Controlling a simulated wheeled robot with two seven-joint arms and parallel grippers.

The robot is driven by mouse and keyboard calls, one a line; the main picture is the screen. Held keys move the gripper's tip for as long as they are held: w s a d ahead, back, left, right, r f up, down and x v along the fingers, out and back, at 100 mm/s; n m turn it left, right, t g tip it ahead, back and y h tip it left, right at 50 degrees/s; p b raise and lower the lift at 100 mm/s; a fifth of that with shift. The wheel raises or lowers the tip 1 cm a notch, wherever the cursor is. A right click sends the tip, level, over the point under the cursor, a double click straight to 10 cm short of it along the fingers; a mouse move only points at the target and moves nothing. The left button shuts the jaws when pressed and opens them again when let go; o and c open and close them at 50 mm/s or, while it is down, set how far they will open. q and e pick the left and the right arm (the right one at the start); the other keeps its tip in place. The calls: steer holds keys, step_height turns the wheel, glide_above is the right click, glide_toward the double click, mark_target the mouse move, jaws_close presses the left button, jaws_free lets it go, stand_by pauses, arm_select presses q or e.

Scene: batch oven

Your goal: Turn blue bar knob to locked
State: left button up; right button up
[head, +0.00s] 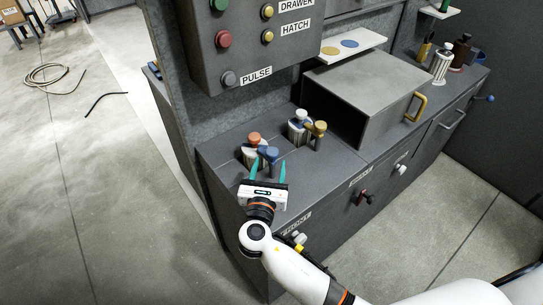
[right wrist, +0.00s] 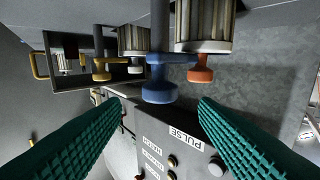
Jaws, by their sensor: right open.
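The blue bar knob (head: 269,152) stands on a post on the dark counter, near its front left corner. In the right wrist view the blue knob (right wrist: 158,93) has a round grip and a short bar at its post. My right gripper (head: 268,168) is open, its teal fingers pointing at the knob. In the right wrist view the fingers (right wrist: 163,101) lie on either side of the knob, with gaps showing and nothing held. I cannot read a locked mark. My left gripper is not in view.
A grey box (head: 365,85) with a yellow handle is further right. A button panel (head: 240,45) overhangs the counter.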

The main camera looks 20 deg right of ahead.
steer(key=v, duration=0.6)
steer(key=shift+b, duration=0.3)
steer(key=shift+w, duration=0.1)
